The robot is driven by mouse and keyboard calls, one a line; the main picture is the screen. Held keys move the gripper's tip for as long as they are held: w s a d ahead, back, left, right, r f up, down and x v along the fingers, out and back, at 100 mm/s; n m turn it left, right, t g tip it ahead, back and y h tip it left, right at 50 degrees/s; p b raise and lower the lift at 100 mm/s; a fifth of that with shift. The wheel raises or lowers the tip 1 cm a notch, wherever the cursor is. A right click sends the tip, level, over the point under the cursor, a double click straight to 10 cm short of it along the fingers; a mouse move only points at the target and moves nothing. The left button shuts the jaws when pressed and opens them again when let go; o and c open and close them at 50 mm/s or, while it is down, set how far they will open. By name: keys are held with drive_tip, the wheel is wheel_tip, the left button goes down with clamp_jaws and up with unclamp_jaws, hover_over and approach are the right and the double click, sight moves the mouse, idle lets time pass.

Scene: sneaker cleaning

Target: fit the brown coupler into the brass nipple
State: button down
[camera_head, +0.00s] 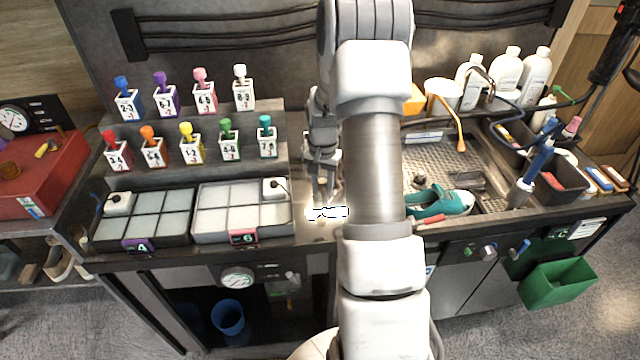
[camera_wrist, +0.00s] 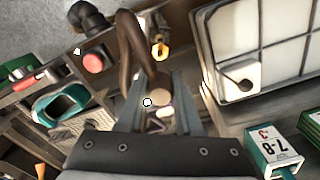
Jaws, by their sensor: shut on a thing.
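In the wrist view my gripper (camera_wrist: 158,85) is shut on a brown coupler (camera_wrist: 152,94), whose brown hose curves up and away between the fingers. A small brass-yellow fitting with a dark centre, which looks like the brass nipple (camera_wrist: 160,50), shows beyond the fingertips. The coupler and this fitting look apart, but the depth between them is hard to tell. In the head view my gripper (camera_head: 322,185) points down at the bench, right of the tray marked 6; my arm hides much of that area, and the coupler and nipple cannot be made out there.
The tray marked 6 (camera_head: 205,237) stands close left of my gripper; it also shows in the wrist view (camera_wrist: 210,62). A teal sneaker (camera_head: 440,203) lies right of my arm. Numbered bottles with coloured caps stand on the steps (camera_head: 277,170) behind. A green bin (camera_head: 555,285) hangs at front right.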

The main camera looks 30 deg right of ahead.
sight(322, 213)
drive_tip(key=shift+f+b, duration=2.45)
drive_tip(key=shift+f, duration=0.45)
drive_tip(key=shift+f+b, duration=1.75)
drive_tip(key=shift+b, duration=0.1)
drive_tip(key=c, duration=0.5)
unclamp_jaws()
wheel_tip(322, 213, up, 17)
drive_tip(key=shift+r+b, duration=0.1)
drive_tip(key=shift+b, duration=0.2)
drive_tip(key=shift+r, duration=0.15)
drive_tip(key=shift+a, duration=0.1)
